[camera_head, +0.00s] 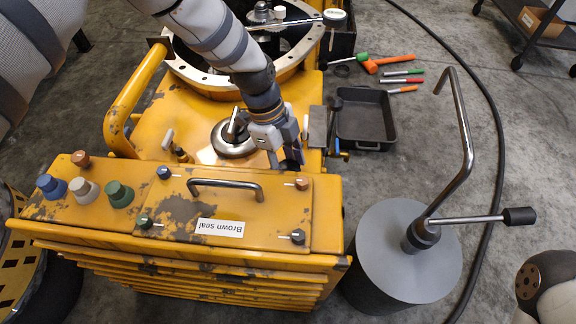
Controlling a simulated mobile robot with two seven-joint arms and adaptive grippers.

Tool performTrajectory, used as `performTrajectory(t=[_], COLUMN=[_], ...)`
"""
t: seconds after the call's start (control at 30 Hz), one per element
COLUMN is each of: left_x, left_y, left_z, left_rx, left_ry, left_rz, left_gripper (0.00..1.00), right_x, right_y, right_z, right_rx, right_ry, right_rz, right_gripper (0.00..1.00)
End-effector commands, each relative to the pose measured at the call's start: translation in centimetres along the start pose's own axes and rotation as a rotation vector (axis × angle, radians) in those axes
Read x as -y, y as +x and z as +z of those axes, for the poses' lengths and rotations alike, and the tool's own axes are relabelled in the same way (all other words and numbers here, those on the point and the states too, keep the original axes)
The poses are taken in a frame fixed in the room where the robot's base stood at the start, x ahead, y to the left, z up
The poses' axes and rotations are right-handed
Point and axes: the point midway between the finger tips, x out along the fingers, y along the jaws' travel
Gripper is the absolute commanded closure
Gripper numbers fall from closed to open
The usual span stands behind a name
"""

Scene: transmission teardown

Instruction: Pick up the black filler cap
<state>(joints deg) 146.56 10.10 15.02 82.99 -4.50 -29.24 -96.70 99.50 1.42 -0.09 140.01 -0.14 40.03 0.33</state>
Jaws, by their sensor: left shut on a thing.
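My left gripper (289,160) reaches down from the top over the yellow cart (185,115), near the back right edge of its raised front box. Its fingers are shut on a small dark thing, which looks like the black filler cap; the fingers cover most of it. No other black cap shows clearly. A blue cap (50,185), a white cap (85,190), a green cap (119,193) and a brown cap (80,159) stand on the left of the box top. My right gripper is out of view.
A lid with a handle (225,184) and a "Brown seal" label lies on the box. Behind are a round metal fitting (233,140) and a ring-shaped housing (187,72). A black tray (366,119) and a grey drum (407,265) with a bent rod stand right.

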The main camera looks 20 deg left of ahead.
Motion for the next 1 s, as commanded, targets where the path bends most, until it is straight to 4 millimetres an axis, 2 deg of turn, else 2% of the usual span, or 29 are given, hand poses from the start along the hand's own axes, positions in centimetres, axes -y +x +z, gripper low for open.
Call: performTrajectory(t=[0.13,0.33,0.57,0.8,1.0], left_x=[0.1,0.2,3.8,9.2,11.6], left_y=[-1.0,-3.9,-1.9,0.2,0.7], left_z=[-0.3,-1.1,-4.8,-10.3,-12.8], left_rx=[0.000,-0.001,0.001,0.000,-0.001], left_ry=[0.001,0.002,0.003,0.002,-0.001], left_rz=[-0.002,-0.004,-0.001,0.003,0.004], left_gripper=[0.96,0.96,0.96,0.96,0.96], right_x=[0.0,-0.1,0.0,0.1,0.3], right_y=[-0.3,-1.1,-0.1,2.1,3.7], right_z=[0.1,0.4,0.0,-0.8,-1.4], right_rx=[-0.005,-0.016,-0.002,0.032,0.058], right_ry=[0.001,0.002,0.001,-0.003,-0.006], right_rz=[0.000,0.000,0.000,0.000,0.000], right_gripper=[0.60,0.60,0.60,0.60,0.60])
